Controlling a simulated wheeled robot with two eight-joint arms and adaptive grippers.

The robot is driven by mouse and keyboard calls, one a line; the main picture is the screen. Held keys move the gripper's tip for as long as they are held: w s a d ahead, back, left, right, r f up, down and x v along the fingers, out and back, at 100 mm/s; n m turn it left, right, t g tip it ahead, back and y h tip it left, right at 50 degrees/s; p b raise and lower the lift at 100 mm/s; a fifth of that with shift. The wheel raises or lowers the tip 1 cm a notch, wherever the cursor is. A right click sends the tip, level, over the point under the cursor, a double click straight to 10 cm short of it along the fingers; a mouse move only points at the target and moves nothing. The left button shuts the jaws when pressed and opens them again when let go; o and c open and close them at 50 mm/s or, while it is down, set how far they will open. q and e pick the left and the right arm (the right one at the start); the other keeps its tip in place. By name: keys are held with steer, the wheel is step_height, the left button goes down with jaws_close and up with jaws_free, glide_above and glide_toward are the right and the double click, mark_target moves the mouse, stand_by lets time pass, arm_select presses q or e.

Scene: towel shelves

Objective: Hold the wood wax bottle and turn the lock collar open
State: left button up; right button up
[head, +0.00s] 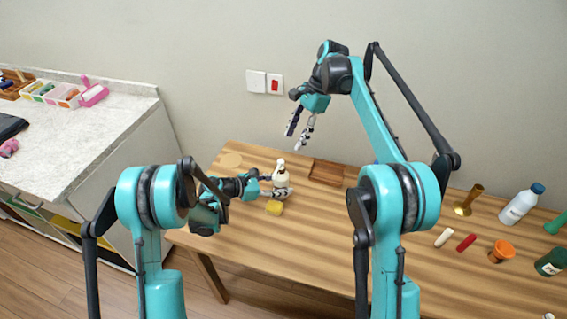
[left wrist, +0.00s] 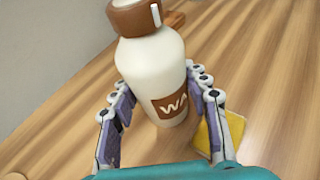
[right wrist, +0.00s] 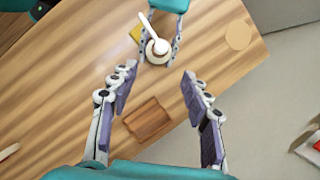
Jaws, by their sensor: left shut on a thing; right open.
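The wood wax bottle (head: 281,179) is cream white and stands upright at the left part of the wooden table. In the left wrist view the bottle (left wrist: 150,65) shows a brown label reading "WA" and a brown collar (left wrist: 135,18) with a white mark. My left gripper (head: 278,190) is shut on the bottle's body, one finger on each side. My right gripper (head: 296,141) is open and empty, high above the table behind the bottle. The right wrist view shows the bottle's white pump head (right wrist: 160,46) from above, beyond the open fingers.
A yellow sponge (head: 274,208) lies just in front of the bottle. A shallow wooden tray (head: 327,172) is right of it, and a round wooden disc (head: 231,160) lies left.

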mark_target(283, 163)
steer(key=x, duration=1.1)
steer(key=shift+r, duration=0.1)
jaws_close()
